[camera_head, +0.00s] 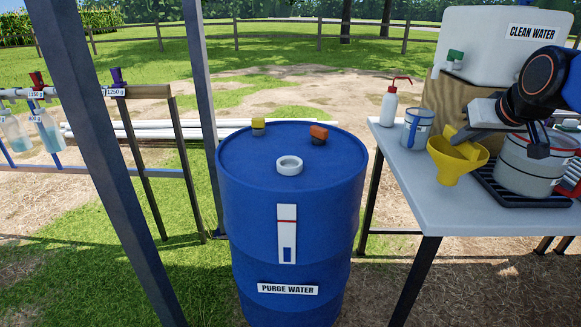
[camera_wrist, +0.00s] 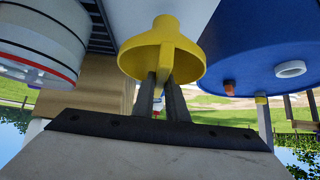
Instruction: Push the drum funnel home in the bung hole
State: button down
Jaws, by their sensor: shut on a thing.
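The yellow drum funnel (camera_head: 449,165) is at the table's left front, spout down; I cannot tell whether the spout touches the table. My gripper (camera_head: 466,140) is shut on the funnel's upright tab. In the wrist view the fingers (camera_wrist: 163,92) pinch this tab, below the funnel's yellow bowl (camera_wrist: 136,62). The blue purge water drum (camera_head: 290,225) stands upright to the left of the table. The white ring of its bung hole (camera_head: 289,166) is on the drum top, with nothing in it that I can see. It also shows in the wrist view (camera_wrist: 291,69).
An orange cap (camera_head: 319,134) and a yellow-topped fitting (camera_head: 258,126) stick up behind the ring. A dark post (camera_head: 95,160) stands left of the drum.

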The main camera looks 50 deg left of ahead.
jog(key=shift+r, duration=1.85)
